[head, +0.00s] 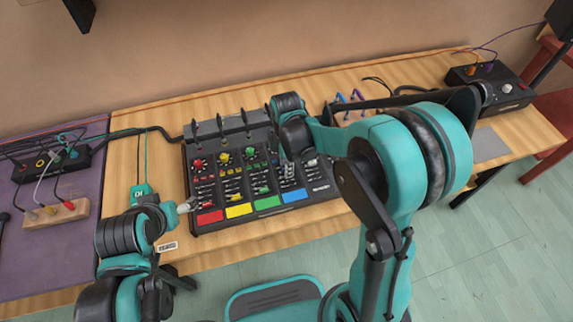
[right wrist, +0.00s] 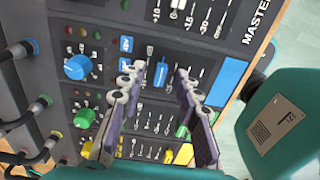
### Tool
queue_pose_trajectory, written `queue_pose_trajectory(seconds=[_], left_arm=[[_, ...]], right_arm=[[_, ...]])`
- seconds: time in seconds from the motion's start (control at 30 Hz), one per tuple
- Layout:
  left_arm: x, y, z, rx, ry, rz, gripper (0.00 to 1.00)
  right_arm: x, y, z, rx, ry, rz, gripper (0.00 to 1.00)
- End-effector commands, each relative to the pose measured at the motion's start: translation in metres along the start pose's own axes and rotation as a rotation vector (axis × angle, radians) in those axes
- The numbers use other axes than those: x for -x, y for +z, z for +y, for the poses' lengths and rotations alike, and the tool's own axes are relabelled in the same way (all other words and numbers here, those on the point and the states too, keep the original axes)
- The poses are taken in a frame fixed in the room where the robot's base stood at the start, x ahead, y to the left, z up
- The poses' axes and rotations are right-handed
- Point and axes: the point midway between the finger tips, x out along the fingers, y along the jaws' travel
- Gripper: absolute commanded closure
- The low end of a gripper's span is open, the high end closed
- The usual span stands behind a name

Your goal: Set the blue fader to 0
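The dark mixer (head: 318,184) stands on the table with red, yellow, green and blue strips. The blue strip's label (head: 294,196) shows at its front edge, and also in the right wrist view (right wrist: 229,82). A blue knob (right wrist: 78,67) marks the same channel.
A purple mat (head: 25,255) with a power strip and a wooden block (head: 55,213) lies at the left. A black box (head: 507,89) with knobs stands at the back right. A grey pad (head: 489,145) lies on the right table. My right arm hides the mixer's right side.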

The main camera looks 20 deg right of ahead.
Motion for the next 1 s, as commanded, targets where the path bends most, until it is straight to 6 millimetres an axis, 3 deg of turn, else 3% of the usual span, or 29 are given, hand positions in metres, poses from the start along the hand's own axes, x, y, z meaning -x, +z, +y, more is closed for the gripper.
queue_pose_trajectory(seconds=[0.2, 0.33, 0.7, 1.0], left_arm=[[0.000, 0.000, 0.000, 0.000, 0.000, 0.000, 0.27], [0.000, 0.000, 0.000, 0.000, 0.000, 0.000, 0.27], [0.000, 0.000, 0.000, 0.000, 0.000, 0.000, 0.27], [0.000, 0.000, 0.000, 0.000, 0.000, 0.000, 0.27]], right_arm=[[0.001, 0.000, 0.000, 0.000, 0.000, 0.000, 0.68], [0.013, 0.000, 0.000, 0.000, 0.000, 0.000, 0.68], [0.089, 0.000, 0.000, 0.000, 0.000, 0.000, 0.68], [0.119, 0.000, 0.000, 0.000, 0.000, 0.000, 0.68]])
